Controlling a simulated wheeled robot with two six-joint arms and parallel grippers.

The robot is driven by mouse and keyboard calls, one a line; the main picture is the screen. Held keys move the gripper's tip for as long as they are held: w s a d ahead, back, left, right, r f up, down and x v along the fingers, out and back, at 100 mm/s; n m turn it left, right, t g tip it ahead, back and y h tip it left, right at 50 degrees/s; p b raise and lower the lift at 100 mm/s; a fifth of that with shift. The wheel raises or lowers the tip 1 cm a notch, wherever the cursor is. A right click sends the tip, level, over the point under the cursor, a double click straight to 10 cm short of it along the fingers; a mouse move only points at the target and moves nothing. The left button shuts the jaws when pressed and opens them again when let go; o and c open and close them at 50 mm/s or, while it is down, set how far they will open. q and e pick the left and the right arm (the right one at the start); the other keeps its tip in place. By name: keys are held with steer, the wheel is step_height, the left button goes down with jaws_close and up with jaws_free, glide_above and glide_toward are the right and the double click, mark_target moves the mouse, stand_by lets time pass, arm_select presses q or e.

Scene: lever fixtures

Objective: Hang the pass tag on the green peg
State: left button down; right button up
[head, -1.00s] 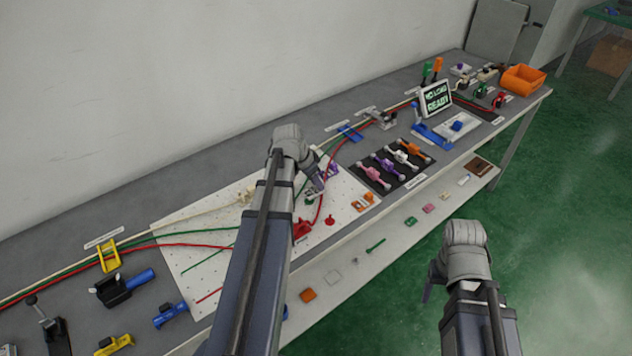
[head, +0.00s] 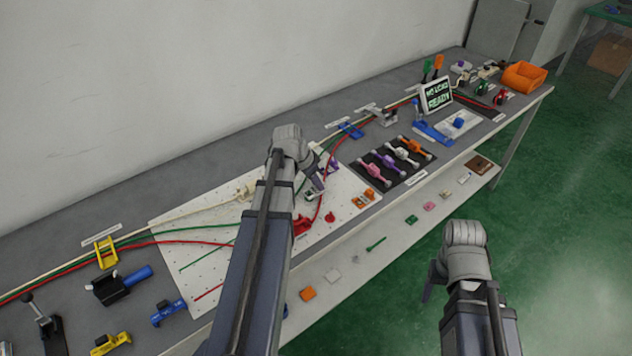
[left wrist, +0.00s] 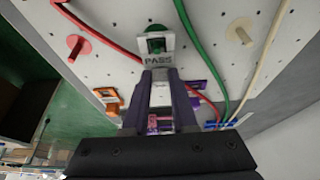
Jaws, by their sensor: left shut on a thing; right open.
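In the left wrist view, my left gripper (left wrist: 161,76) is shut on the pass tag (left wrist: 158,59), a white tag with dark lettering and a square opening at its far end. The tag is over the white pegboard (left wrist: 115,20). A green piece (left wrist: 156,44) shows in the opening and looks like the green peg; I cannot tell whether it passes through. A red peg (left wrist: 75,46) stands to the left and a cream peg (left wrist: 241,35) to the right. In the head view, my left gripper (head: 315,188) is above the board; my right gripper (head: 430,284) is open and empty, off the bench's front.
Red, green and cream cables cross the board (head: 210,215). Purple and orange clips (left wrist: 112,98) lie near the gripper. A dark mat (head: 385,182) with several coloured handles and a display (head: 436,96) stand further right along the bench. A lower shelf (head: 390,262) holds small parts.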

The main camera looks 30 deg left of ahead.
arm_select(q)
steer(key=shift+f, duration=0.3)
steer(key=shift+f+b, duration=0.3)
steer(key=shift+b, duration=0.2)
steer(key=shift+c, duration=0.7)
jaws_free()
steer(key=shift+r, duration=0.15)
steer(key=shift+r+p, duration=3.45)
steer(key=shift+p, duration=0.1)
